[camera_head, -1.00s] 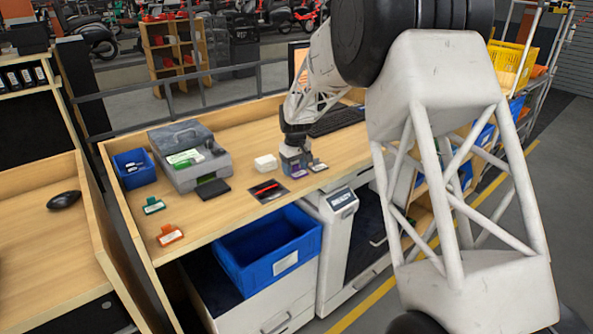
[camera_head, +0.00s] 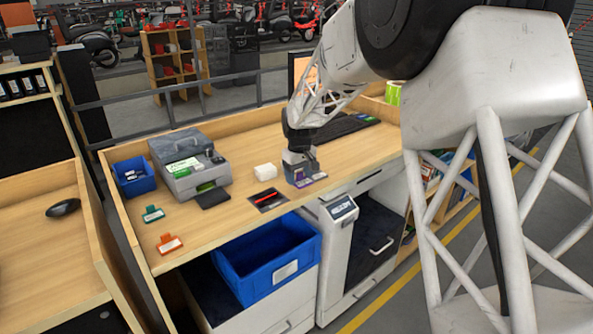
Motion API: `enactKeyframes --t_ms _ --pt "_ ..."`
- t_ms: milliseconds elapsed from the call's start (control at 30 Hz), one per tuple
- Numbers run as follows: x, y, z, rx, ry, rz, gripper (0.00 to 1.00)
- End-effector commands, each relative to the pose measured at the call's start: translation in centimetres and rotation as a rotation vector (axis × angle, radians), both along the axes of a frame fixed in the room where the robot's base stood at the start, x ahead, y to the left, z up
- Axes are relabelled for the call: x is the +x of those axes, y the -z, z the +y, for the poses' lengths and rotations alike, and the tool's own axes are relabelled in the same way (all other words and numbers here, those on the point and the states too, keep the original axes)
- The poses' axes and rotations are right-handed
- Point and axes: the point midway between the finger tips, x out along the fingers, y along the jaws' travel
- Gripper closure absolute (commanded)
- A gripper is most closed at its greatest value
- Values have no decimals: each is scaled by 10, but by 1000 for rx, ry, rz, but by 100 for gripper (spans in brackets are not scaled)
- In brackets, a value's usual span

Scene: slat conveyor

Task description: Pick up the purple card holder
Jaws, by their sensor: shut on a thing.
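The purple card holder (camera_head: 299,174) is at my gripper (camera_head: 300,166), near the front edge of the wooden desk (camera_head: 245,160). My gripper points down and is shut on the card holder, with the fingers hiding part of it. The holder is at or just above the desk top; I cannot tell whether it touches. A small flat pale and purplish piece (camera_head: 313,181) shows at its lower right. A green card holder (camera_head: 153,214) and an orange card holder (camera_head: 170,244) lie on the left part of the desk.
A white block (camera_head: 265,171) and a dark pad with a red stripe (camera_head: 268,200) lie left of my gripper. A grey printer (camera_head: 190,165) and a blue bin (camera_head: 134,177) stand further left. A keyboard (camera_head: 345,128) lies behind. A blue crate (camera_head: 268,262) sits below the front edge.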

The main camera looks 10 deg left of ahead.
Motion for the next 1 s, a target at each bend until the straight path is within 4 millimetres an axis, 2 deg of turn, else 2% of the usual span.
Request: enactKeyframes --t_ms 300,500,700,1000 --pt "-47 -5 -16 1 0 -1 60" --pt "-69 -6 -23 0 0 0 60" --pt "-83 -7 -28 0 0 0 60" --pt "-89 -8 -30 0 0 0 60"
